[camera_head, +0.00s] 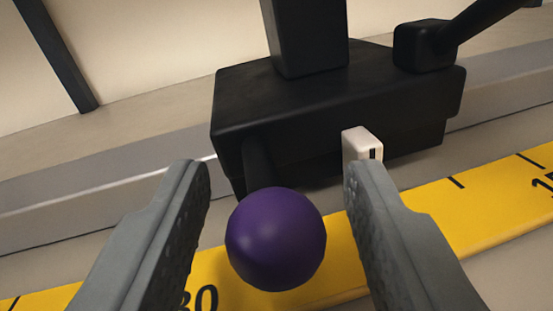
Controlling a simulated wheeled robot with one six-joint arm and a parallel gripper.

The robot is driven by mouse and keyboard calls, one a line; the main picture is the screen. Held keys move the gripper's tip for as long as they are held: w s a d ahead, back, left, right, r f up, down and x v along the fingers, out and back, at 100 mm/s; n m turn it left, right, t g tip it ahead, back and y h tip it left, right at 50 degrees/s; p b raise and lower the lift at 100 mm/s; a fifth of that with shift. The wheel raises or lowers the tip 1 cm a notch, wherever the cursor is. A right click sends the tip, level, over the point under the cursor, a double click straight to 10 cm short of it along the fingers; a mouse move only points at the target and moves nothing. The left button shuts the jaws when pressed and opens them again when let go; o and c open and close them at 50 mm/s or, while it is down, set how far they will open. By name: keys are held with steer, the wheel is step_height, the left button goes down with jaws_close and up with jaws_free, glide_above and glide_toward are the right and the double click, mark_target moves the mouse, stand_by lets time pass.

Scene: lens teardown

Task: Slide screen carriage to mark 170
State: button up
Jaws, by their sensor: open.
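The black screen carriage (320,112) sits on the grey rail, with a dark upright post (307,35) on top. A purple ball knob (275,238) sticks out from its front on a short black stem. A small white pointer block (362,145) with a dark line is on its front face, above the yellow scale (440,205). My gripper (277,185) is open, with one grey finger on each side of the knob. I cannot tell whether either finger touches it. The scale shows a partly hidden number ending in 30 at lower left and a cut-off number at the right edge.
The grey rail (100,195) runs from lower left to upper right behind the scale. A black clamp-like block with a rod (425,45) is at the carriage's upper right. A dark bar (58,55) stands at upper left. The rail is clear on both sides of the carriage.

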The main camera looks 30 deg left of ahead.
steer(key=shift+w, duration=0.1)
jaws_close()
steer(key=w+d, duration=0.6)
steer(key=d, duration=0.2)
steer(key=w+d, duration=0.6)
steer(key=d, duration=0.2)
steer(key=w+d, duration=0.5)
steer(key=d, duration=0.3)
steer(key=shift+w+d, duration=0.25)
steer(key=shift+w, duration=0.15)
jaws_free()
